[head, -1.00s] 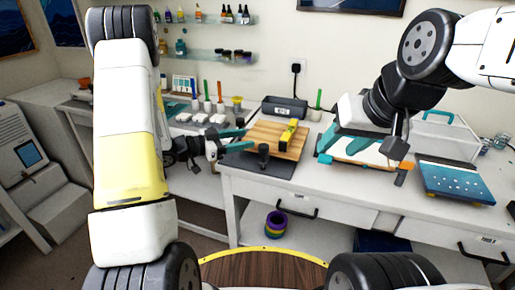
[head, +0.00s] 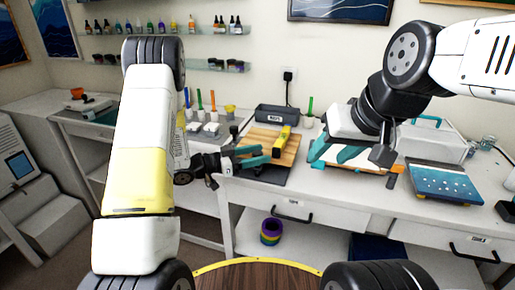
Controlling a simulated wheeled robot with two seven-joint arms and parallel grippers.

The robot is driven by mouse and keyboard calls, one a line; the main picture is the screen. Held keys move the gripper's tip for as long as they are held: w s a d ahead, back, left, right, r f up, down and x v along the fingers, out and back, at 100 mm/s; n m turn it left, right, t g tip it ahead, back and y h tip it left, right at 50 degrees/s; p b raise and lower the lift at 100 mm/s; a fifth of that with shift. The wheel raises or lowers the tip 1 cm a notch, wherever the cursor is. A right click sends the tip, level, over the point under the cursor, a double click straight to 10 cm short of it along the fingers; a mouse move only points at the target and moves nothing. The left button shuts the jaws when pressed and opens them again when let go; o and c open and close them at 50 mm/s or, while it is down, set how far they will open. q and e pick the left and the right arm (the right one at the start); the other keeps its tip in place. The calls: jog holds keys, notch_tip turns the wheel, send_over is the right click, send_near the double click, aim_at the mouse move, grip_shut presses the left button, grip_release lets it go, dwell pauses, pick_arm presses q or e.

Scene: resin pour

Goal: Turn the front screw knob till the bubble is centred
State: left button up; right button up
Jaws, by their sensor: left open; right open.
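The wooden board (head: 291,149) lies on a dark mat on the bench, with the yellow level (head: 283,138) on top. The bubble is too small to make out. My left gripper (head: 266,154) is open at the board's front left, its teal fingers apart. The front screw knob is not clear here; the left fingers cover the place where it stood in the earlier view. I cannot tell whether they touch it. My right gripper (head: 334,152) is open and empty, over the white and orange tray to the right of the board.
A grey box (head: 277,115) stands behind the board. A blue panel with white dots (head: 446,182) and a white case with a teal handle (head: 435,140) are at the right. Cups with coloured sticks stand left of the board.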

pick_arm(q)
grip_shut()
